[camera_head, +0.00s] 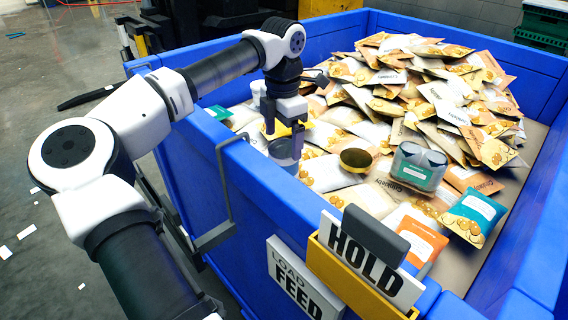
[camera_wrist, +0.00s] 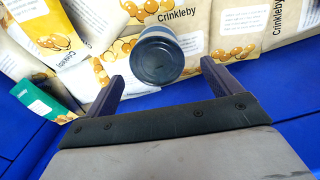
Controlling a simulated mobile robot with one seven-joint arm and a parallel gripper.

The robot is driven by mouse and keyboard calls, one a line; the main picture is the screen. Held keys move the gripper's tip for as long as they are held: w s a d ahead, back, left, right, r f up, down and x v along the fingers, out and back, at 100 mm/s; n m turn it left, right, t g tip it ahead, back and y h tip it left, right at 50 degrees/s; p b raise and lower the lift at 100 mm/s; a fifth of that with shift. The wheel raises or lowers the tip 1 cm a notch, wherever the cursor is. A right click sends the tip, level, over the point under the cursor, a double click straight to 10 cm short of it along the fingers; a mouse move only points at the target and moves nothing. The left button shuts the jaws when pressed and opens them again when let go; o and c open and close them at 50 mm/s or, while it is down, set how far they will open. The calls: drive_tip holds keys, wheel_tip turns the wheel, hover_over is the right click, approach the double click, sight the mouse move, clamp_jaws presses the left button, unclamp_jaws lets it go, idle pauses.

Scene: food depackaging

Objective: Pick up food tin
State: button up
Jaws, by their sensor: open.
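A round tin with a dark blue end (camera_wrist: 157,60) lies among the packets in the wrist view, between and just beyond the two fingers of my gripper (camera_wrist: 160,80). My gripper is open, with no visible grip on the tin. In the head view my gripper (camera_head: 284,134) points down inside the left wall of the blue bin, and a grey-blue tin (camera_head: 284,152) shows right below it. Whether the fingers touch the tin is unclear. Another tin with a gold top (camera_head: 356,158) lies to the right, beside a grey twin pack (camera_head: 418,168).
The blue bin (camera_head: 190,165) holds a high heap of tan and white packets (camera_head: 430,90), tallest toward the back. An orange packet (camera_head: 422,243) and a teal packet (camera_head: 473,215) lie near the front. HOLD (camera_head: 365,265) and FEED (camera_head: 300,285) signs are on the front wall.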

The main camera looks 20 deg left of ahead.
sight(284, 148)
drive_tip(key=f, duration=0.6)
drive_tip(key=shift+w+f, duration=0.2)
drive_tip(key=shift+f, duration=0.05)
drive_tip(key=c, duration=1.2)
drive_tip(key=shift+c, duration=0.4)
drive_tip(key=shift+r, duration=0.2)
